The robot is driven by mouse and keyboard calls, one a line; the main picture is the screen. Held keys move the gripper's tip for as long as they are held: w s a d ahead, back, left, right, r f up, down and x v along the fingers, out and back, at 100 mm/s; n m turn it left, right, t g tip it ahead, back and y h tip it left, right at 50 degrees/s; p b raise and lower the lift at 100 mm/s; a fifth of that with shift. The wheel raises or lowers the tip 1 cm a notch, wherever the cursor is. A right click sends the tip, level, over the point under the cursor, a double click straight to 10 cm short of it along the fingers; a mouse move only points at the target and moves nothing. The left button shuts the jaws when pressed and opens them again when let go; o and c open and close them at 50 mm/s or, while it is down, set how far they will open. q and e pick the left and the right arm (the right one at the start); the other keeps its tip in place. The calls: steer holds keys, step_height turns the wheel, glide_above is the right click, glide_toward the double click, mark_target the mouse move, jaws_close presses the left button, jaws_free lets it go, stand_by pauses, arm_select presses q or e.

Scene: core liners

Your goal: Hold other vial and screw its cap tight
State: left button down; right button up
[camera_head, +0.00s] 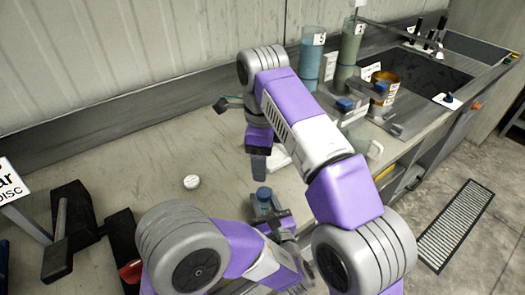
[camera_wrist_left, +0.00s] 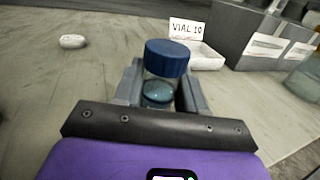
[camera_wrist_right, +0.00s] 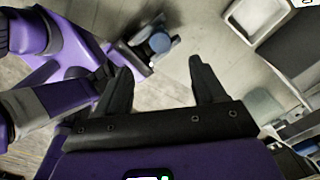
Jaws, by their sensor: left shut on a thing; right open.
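A clear vial with a blue cap (camera_wrist_left: 167,57) stands upright between the fingers of my left gripper (camera_wrist_left: 160,92), which is shut on it. In the head view the blue cap (camera_head: 264,194) shows above the left gripper (camera_head: 268,210), low over the bench or on it; I cannot tell which. My right gripper (camera_wrist_right: 160,82) is open and empty. In the head view it (camera_head: 258,165) hangs fingers down, behind and above the capped vial, apart from it. Whether the cap is tight cannot be seen.
A white tray (camera_wrist_left: 205,57) with a "VIAL 10" card (camera_wrist_left: 186,29) stands behind the vial. A round white object (camera_head: 191,182) lies on the bench to the left. Tall cylinders (camera_head: 311,58) and a blue-capped vial rack (camera_head: 346,104) stand at back right.

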mark_target(266, 206)
steer(key=shift+r, duration=0.9)
arm_select(q)
steer(key=c, duration=0.6)
jaws_free()
steer(key=shift+o, duration=0.2)
steer(key=p+v, duration=0.1)
steer(key=v, duration=0.5)
steer(key=shift+s+d, duration=0.1)
steer(key=shift+s, duration=0.15)
steer(key=shift+s+d, duration=0.1)
steer(key=shift+s, duration=0.4)
arm_select(e)
steer(key=shift+r, duration=0.55)
